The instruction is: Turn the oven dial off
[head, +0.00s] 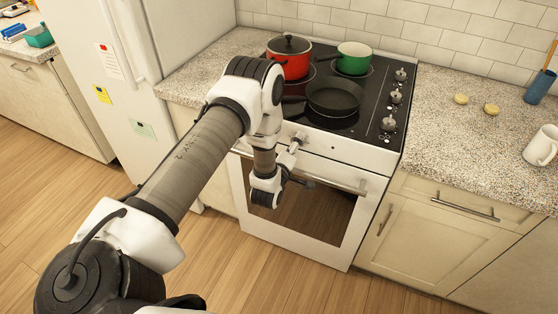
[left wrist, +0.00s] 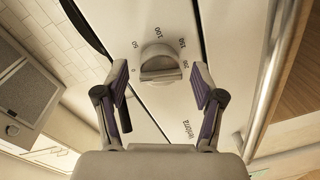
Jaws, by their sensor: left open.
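The oven dial (left wrist: 161,65) is a round metallic knob with a raised grip bar, set in the white front panel. Printed numbers around it include 50, 100, 150 and 200. In the left wrist view my left gripper (left wrist: 160,82) is open, with one finger on each side of the dial and visible gaps between. In the head view the left gripper (head: 297,145) is at the front panel of the oven (head: 350,152), below the cooktop edge. The dial is hard to make out there beside the gripper. My right gripper is not in view.
A red pot (head: 289,64), a green pan (head: 354,58) and a black frying pan (head: 334,97) stand on the cooktop, with several knobs at its right. The oven handle (head: 335,181) runs below the panel. A fridge (head: 130,80) stands left; floor is clear in front.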

